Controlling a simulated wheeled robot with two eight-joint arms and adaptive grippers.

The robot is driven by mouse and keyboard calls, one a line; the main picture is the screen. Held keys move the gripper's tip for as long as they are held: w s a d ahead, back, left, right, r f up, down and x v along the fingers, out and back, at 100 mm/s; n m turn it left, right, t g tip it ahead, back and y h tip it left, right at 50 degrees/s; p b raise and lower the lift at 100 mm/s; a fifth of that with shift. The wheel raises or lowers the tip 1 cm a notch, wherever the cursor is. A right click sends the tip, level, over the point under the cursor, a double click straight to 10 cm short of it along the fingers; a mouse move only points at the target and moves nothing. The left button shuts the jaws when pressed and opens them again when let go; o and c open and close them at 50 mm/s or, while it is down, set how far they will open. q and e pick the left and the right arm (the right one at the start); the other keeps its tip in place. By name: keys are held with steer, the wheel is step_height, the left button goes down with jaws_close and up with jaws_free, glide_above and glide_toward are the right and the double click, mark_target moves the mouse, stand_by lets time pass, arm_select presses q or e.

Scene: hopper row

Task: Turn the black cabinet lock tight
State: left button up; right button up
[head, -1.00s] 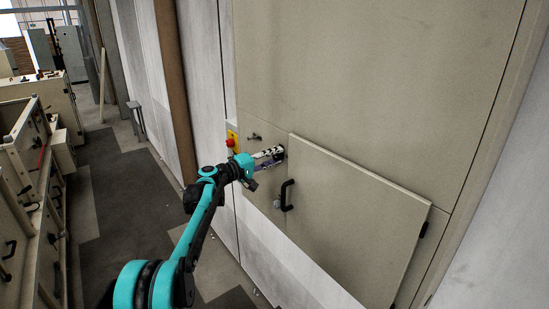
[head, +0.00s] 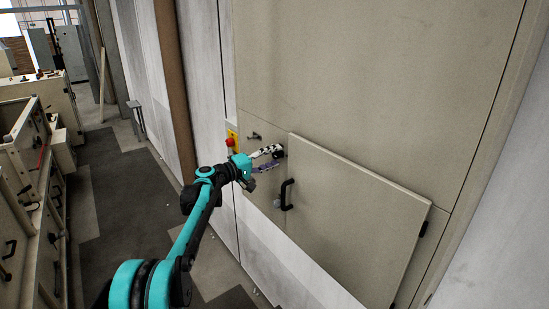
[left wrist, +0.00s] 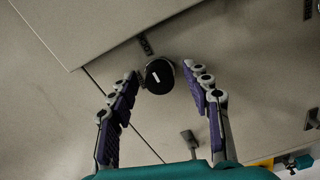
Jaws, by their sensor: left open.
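The black cabinet lock (left wrist: 159,76) is a round black knob with a light mark, on the beige cabinet face beside the door's edge in the left wrist view. In the head view the lock (head: 280,151) is a small dark shape at the tips of my left gripper (head: 274,160). My left gripper (left wrist: 168,85) is open, with one purple-padded finger on each side of the lock and a gap on both sides. The cabinet door (head: 355,215) stands beside the lock. My right gripper is not in view.
A black door handle (head: 287,195) sits below the lock. A small metal latch (head: 254,136) and a red button (head: 230,142) on a yellow plate are to the left. Another grey latch (left wrist: 190,140) shows in the left wrist view. Benches line the left side; the floor between is clear.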

arm_select(q)
steer(key=v, duration=1.1)
steer(key=shift+s, duration=0.1)
steer(key=s+d+f+m+g+y+b, duration=0.1)
steer(key=s+f+g+y+b, duration=0.15)
steer(key=s+f+b, duration=0.5)
steer(key=s+d+f+m+g+y+b, duration=0.1)
steer(key=s+f+y+b, duration=0.25)
steer(key=s+f, duration=0.75)
steer(key=s+a+f+m+y+b, duration=0.1)
steer(key=s+a+f+y+b, duration=0.3)
steer(key=s+f, duration=0.6)
steer(key=s+a+f+m+y+b, duration=0.1)
steer(key=s+a+f+y+b, duration=0.3)
steer(key=s, duration=1.2)
step_height(320, 180, down, 6)
steer(key=a, duration=0.3)
steer(key=shift+y+b, duration=0.3)
steer(key=shift+b, duration=0.1)
steer(key=shift+w, duration=0.1)
